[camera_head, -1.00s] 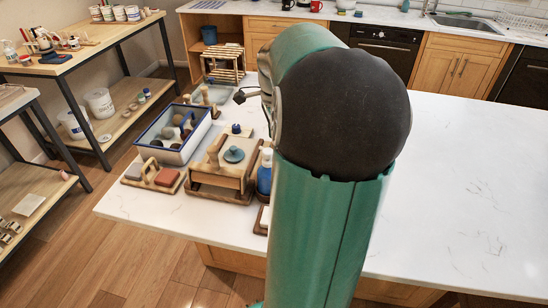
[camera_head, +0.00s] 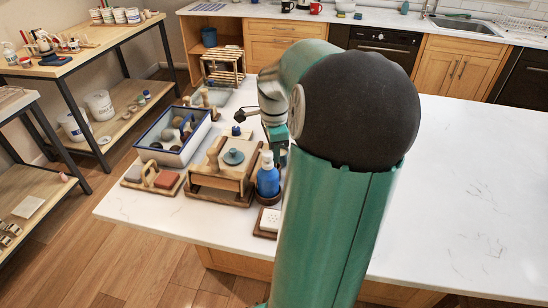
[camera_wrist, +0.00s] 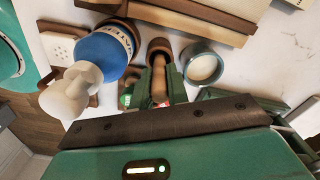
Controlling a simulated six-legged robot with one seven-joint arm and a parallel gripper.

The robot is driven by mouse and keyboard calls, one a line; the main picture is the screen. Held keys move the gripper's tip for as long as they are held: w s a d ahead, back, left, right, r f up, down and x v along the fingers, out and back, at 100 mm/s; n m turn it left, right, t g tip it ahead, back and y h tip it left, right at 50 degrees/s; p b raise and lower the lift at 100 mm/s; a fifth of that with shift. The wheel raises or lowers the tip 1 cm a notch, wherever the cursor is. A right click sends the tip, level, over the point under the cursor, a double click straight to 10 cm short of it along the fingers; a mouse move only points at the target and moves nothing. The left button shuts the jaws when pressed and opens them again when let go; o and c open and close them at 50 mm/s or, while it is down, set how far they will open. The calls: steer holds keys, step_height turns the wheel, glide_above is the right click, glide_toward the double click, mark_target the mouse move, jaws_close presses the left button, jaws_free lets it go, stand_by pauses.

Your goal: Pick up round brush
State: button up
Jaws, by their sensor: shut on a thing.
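A light wooden handle (camera_wrist: 158,88), which I take to be the round brush, shows in the wrist view. My gripper (camera_wrist: 158,76) is shut on it, with a teal finger on either side. The handle runs up to a dark brown round piece (camera_wrist: 157,46); whether this is part of the brush or a holder cannot be told. The bristles cannot be made out. In the head view my gripper (camera_head: 280,152) is low behind my arm, beside the blue bottle, and the brush is hidden.
A blue bottle with a white top (camera_head: 268,180) stands close beside my gripper, and a small teal jar (camera_wrist: 203,66) is on its other side. A wooden box (camera_head: 222,178) and a blue-rimmed tray (camera_head: 153,153) stand left. The right of the white counter (camera_head: 465,185) is clear.

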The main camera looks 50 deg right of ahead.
steer(key=shift+r, duration=0.1)
step_height(320, 180, up, 17)
stand_by(0.8)
steer(key=shift+w+f, duration=0.1)
steer(key=shift+f, duration=0.1)
